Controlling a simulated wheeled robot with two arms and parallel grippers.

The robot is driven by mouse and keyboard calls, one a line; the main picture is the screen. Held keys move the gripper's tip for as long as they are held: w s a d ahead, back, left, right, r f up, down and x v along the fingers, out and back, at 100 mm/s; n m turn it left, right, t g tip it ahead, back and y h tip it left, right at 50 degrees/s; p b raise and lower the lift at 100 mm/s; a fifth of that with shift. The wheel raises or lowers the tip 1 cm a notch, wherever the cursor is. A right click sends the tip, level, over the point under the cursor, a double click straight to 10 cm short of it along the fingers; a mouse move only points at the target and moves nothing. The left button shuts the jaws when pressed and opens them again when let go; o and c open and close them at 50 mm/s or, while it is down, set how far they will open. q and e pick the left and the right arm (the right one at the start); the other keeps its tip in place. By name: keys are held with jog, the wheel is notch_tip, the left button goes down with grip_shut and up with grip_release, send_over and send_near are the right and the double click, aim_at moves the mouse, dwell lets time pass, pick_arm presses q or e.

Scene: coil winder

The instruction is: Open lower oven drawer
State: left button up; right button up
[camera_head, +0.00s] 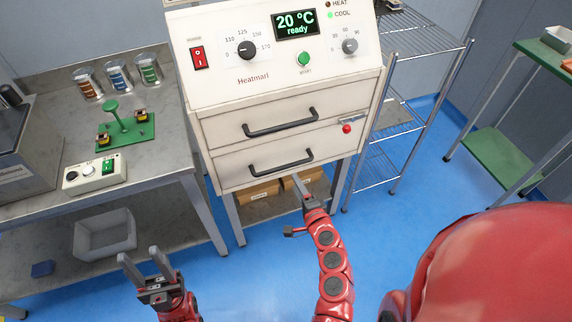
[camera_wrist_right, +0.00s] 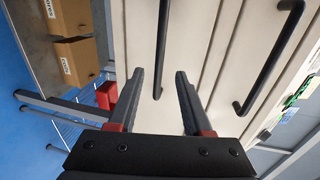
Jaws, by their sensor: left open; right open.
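The oven's lower drawer (camera_head: 235,171) is shut, with a black bar handle (camera_head: 281,165) across its front. My right gripper (camera_head: 299,186) is open just below the right part of this handle. In the right wrist view, the lower handle (camera_wrist_right: 162,45) appears between the two spread fingertips of the right gripper (camera_wrist_right: 160,75); the fingers are not closed on it, and I cannot tell how deep it sits between them. My left gripper (camera_head: 146,254) is open and empty, low at the left, away from the oven.
The upper drawer handle (camera_head: 281,123) is just above; it also shows in the right wrist view (camera_wrist_right: 267,65). A red knob (camera_head: 347,129) sits at the right. Cardboard boxes (camera_head: 258,193) are under the oven. A wire rack (camera_head: 377,168) stands right, a steel bench (camera_head: 165,155) left.

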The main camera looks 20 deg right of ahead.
aim_at(286, 165)
jog(key=x, duration=1)
grip_shut()
dwell(1.2)
